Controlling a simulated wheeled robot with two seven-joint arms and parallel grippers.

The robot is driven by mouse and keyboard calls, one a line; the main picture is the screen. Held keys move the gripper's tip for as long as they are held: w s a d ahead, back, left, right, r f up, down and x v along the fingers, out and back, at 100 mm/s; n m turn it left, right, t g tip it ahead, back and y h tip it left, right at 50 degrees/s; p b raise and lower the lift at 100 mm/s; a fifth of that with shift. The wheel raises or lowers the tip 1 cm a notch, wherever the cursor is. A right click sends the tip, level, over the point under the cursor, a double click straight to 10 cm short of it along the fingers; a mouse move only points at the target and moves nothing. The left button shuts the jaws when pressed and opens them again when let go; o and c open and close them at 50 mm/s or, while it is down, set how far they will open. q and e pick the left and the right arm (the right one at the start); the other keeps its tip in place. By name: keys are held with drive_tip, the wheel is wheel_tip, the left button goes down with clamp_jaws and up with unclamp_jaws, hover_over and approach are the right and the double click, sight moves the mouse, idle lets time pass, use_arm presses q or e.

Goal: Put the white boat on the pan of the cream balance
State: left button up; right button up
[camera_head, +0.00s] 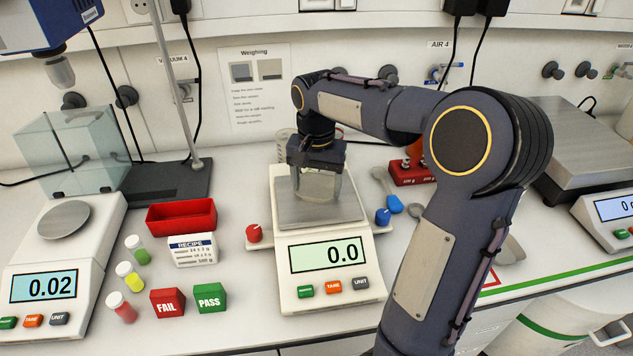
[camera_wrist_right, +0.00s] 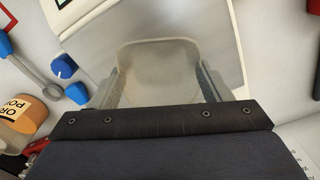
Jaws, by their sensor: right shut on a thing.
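The cream balance (camera_head: 330,301) stands in the middle of the bench, with its square grey metal pan (camera_head: 290,213) on top and 0.0 on its display. My right gripper (camera_head: 318,182) points down over the pan. It is shut on the white boat (camera_head: 318,192), a pale scoop-shaped dish. In the right wrist view the boat (camera_wrist_right: 160,70) sits between the two fingers with the pan behind it. The boat is over the pan; I cannot tell whether it touches it. My left gripper is not in view.
Red (camera_head: 253,233) and blue (camera_head: 383,217) knobs flank the balance. Another balance (camera_head: 45,255) stands far left. A blue-handled spoon (camera_head: 393,203) and red weight block (camera_head: 409,173) are right.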

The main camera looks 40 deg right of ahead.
sight(317, 192)
drive_tip(key=shift+f, duration=0.2)
drive_tip(key=o, duration=1)
drive_tip(key=shift+c, duration=0.2)
drive_tip(key=shift+r, duration=0.1)
wheel_tip(317, 192, up, 12)
drive_tip(key=p, duration=0.1)
drive_tip(key=s+a+f+n+t+y, duration=0.2)
drive_tip(key=s+a+f+n, duration=0.2)
drive_tip(key=s, duration=0.5)
drive_tip(key=s+a+f+n+t+y, duration=0.1)
drive_tip(key=s+a+f+n+t, duration=0.2)
drive_tip(key=s+a+f, duration=0.5)
drive_tip(key=s+a+n, duration=0.1)
drive_tip(key=a, duration=0.1)
drive_tip(key=shift+s+a+f+n+t+y, duration=0.15)
drive_tip(key=shift+s+a+n+t+y, duration=0.15)
drive_tip(key=shift+s+a+y, duration=0.1)
